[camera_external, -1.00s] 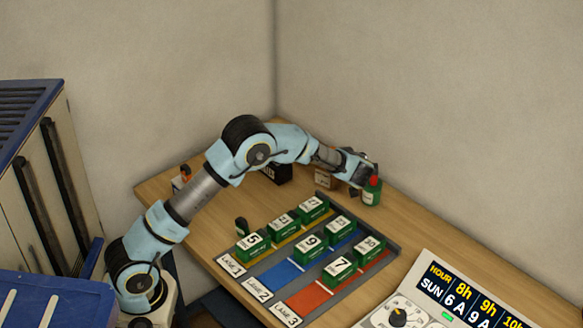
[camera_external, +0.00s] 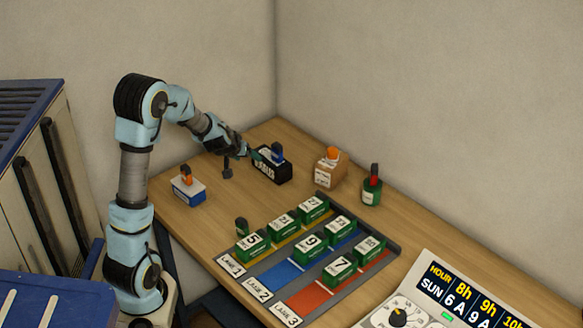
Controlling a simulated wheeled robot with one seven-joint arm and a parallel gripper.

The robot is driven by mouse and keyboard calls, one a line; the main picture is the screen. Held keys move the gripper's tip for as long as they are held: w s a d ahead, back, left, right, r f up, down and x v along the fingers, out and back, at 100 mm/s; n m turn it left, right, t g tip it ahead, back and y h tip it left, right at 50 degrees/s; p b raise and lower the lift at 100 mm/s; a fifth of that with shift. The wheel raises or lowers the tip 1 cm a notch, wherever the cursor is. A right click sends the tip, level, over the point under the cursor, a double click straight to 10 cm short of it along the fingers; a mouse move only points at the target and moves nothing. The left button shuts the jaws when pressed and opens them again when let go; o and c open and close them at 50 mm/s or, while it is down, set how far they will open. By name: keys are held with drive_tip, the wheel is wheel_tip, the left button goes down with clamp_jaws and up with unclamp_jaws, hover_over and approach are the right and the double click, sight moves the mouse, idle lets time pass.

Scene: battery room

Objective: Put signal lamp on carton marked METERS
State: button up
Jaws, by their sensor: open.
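A brown carton (camera_external: 325,177) with a white label stands towards the back right of the table. Its lettering is too small to read, so I cannot confirm METERS. A rounded orange object (camera_external: 332,153), possibly the signal lamp, rests on top of it. My gripper (camera_external: 242,165) is open, its jaws apart, to the left of the carton. It is beside the left end of a black box (camera_external: 272,172) with pale lettering and a blue item (camera_external: 277,152) on top. I cannot tell whether a finger touches the box.
A white and blue box (camera_external: 188,193) with an orange and dark item stands at left. A green container (camera_external: 371,194) with a red and dark top is right of the carton. Several green numbered blocks (camera_external: 309,245) occupy the lane tray (camera_external: 395,248) in front. Bare table lies between.

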drive_tip(key=s+a+f+g+y, duration=0.1)
drive_tip(key=s+a+f+g, duration=0.1)
drive_tip(key=s+a, duration=0.7)
drive_tip(key=s+a+f+g+y, duration=0.1)
drive_tip(key=s+a+f+g, duration=0.2)
drive_tip(key=s+a, duration=0.6)
drive_tip(key=shift+s+f+n+g+y, duration=0.3)
drive_tip(key=shift+s+g+y, duration=0.15)
drive_tip(key=shift+s, duration=0.75)
drive_tip(key=shift+d, duration=0.1)
